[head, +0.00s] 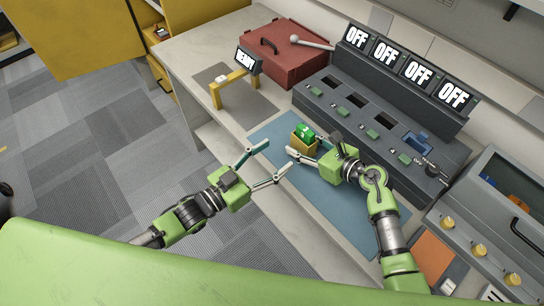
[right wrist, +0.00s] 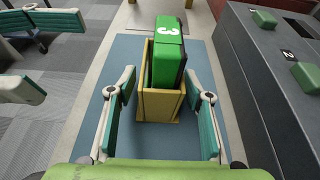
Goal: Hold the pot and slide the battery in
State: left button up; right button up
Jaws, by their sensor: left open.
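A small yellow open-topped box (head: 299,143), which may be the pot, stands on the blue mat (head: 265,133). A green battery (head: 305,130) marked 3 sits in it and sticks up above the rim. The right wrist view shows the box (right wrist: 159,106) and the battery (right wrist: 167,60) ahead between the fingers. My right gripper (head: 303,150) is open, with a finger on either side of the box's near end and gaps to it. My left gripper (head: 278,158) is open and empty, left of the box at the table's front edge.
A grey bank (head: 375,110) with several dark slots, green buttons and "OFF" displays stands behind the mat. A blue part (head: 418,142) sits at its right end. A yellow frame with a "READY" display (head: 249,59) and a red case (head: 285,60) stand further left.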

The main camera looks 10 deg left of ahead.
jog(key=v, duration=1.2)
